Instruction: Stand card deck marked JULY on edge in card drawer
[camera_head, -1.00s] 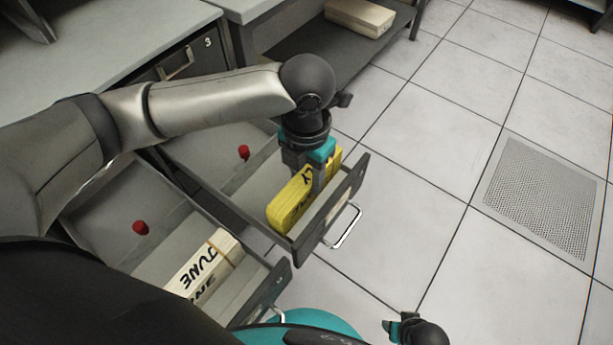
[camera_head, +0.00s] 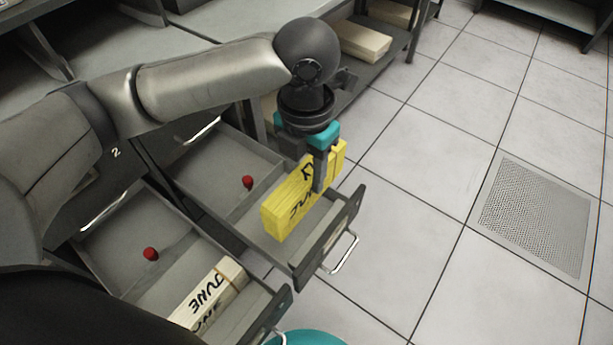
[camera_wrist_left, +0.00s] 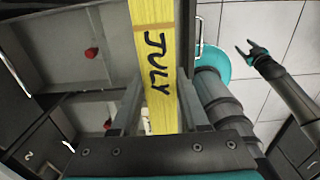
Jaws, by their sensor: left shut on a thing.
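The yellow card deck marked JULY (camera_head: 290,206) is upright on edge between the fingers of my left gripper (camera_head: 319,178). It is over the front part of the upper open card drawer (camera_head: 257,222), behind its front panel, and appears raised off the floor. In the left wrist view the deck (camera_wrist_left: 156,75) runs between the two fingers (camera_wrist_left: 158,105), with its JULY lettering facing the camera. My right gripper (camera_wrist_left: 252,50) shows in the left wrist view, empty with fingers apart, away from the drawers. It is not in the head view now.
A second open drawer (camera_head: 130,290) at the lower left holds a pale deck marked JUNE (camera_head: 208,294). Each drawer has a red knob (camera_head: 248,182) (camera_head: 151,254) inside. A pale block (camera_head: 362,41) lies on a shelf behind. The tiled floor (camera_head: 420,170) at right is clear.

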